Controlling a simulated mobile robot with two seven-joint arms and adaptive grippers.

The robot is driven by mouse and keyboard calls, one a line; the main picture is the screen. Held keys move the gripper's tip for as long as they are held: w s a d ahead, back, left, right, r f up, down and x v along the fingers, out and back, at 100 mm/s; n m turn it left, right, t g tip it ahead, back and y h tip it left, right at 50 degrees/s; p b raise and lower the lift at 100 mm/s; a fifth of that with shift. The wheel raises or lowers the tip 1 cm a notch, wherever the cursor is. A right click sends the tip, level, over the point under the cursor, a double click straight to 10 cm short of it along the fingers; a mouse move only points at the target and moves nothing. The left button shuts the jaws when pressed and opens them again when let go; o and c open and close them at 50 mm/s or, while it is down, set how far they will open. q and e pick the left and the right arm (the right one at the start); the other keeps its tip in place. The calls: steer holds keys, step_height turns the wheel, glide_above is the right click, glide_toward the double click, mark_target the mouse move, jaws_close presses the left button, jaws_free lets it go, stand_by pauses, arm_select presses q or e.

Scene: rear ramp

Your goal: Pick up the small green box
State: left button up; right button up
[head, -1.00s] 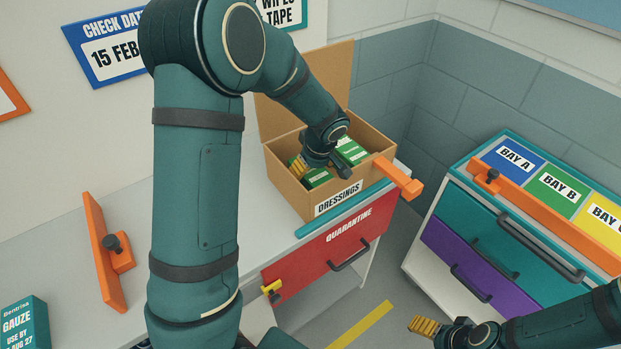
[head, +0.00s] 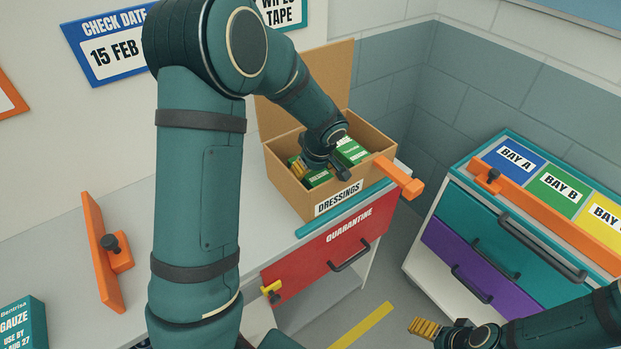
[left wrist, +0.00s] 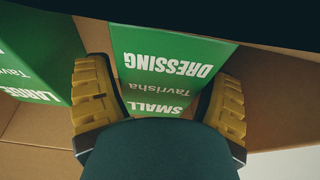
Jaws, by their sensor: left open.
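The small green box (left wrist: 165,65), lettered "SMALL" and "DRESSING" upside down in the left wrist view, stands in an open cardboard box (head: 292,191) labelled "DRESSINGS". My left gripper (left wrist: 158,80) is open, with one yellow-padded finger on each side of the small green box; I cannot tell whether they touch it. In the head view the left gripper (head: 304,170) reaches down into the cardboard box and partly hides a green box (head: 319,178), which seems to be the small one. My right gripper (head: 425,327) is at the lower right, away from the boxes; its opening is unclear.
A green box lettered "LARGE" (left wrist: 35,60) stands beside the small one. The cardboard walls are close around my left gripper, with a raised flap (head: 305,88) behind. An orange bar (head: 398,178) is at the right. A drawer unit (head: 480,240) stands further right.

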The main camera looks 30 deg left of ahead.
arm_select(q)
steer(key=shift+f, duration=0.1)
stand_by(0.3)
steer(key=c, duration=1)
